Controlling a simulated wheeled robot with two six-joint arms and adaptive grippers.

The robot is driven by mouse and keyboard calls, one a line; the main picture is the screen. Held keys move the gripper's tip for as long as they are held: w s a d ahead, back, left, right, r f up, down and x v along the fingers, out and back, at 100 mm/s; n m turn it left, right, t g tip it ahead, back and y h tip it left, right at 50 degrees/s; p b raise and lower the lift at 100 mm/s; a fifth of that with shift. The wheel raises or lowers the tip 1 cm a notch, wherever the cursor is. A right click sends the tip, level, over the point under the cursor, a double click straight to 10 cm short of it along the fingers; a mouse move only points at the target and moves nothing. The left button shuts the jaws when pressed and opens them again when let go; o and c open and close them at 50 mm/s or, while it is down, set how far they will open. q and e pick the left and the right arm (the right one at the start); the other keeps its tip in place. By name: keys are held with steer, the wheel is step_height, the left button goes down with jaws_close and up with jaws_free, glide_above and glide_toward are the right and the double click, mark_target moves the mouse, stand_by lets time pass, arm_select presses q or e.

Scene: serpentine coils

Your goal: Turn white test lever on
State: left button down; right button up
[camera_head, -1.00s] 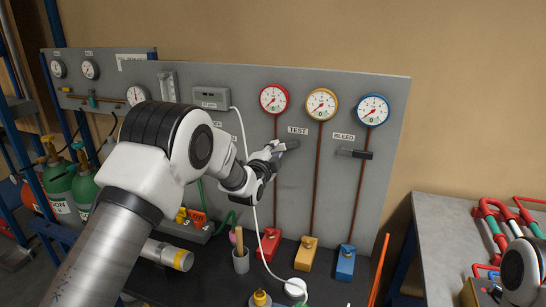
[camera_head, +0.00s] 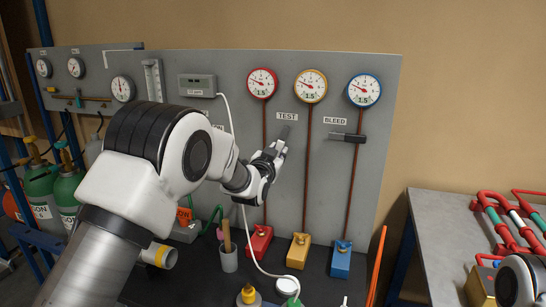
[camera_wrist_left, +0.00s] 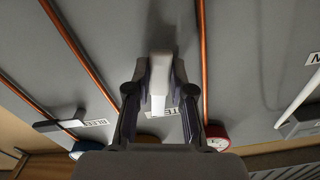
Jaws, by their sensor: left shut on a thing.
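The test lever (camera_head: 285,131) is on the grey panel just under the TEST label (camera_head: 287,116). In the left wrist view the lever (camera_wrist_left: 160,78) looks white and lies between the two fingers. My left gripper (camera_head: 273,154) is shut on the lever, in front of the panel; its fingers also show in the left wrist view (camera_wrist_left: 160,98). The gripper hides the lever's lower part in the head view. My right gripper is out of view.
The bleed lever (camera_head: 348,138) sits level to the right. Red (camera_head: 262,83), yellow (camera_head: 311,86) and blue (camera_head: 364,90) gauges are above, with needles off zero. Red, yellow and blue blocks (camera_head: 340,262) stand below. A white cable (camera_head: 228,115) hangs by the gripper.

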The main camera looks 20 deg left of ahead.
arm_select(q)
steer(key=shift+d+r+n+b, duration=0.15)
steer(key=shift+d+n+b, duration=0.25)
steer(key=shift+n, duration=0.4)
steer(key=shift+d+r+n+b, duration=0.2)
steer(key=shift+d+n, duration=0.25)
steer(key=shift+n, duration=0.35)
steer(key=c, duration=1.2)
jaws_free()
steer(key=shift+w, duration=0.1)
steer(key=shift+o, duration=1)
steer(key=shift+w+f, duration=0.1)
steer(key=shift+f, duration=0.15)
steer(key=s, duration=1.2)
steer(key=shift+a+f, duration=0.15)
steer(key=shift+f, duration=0.05)
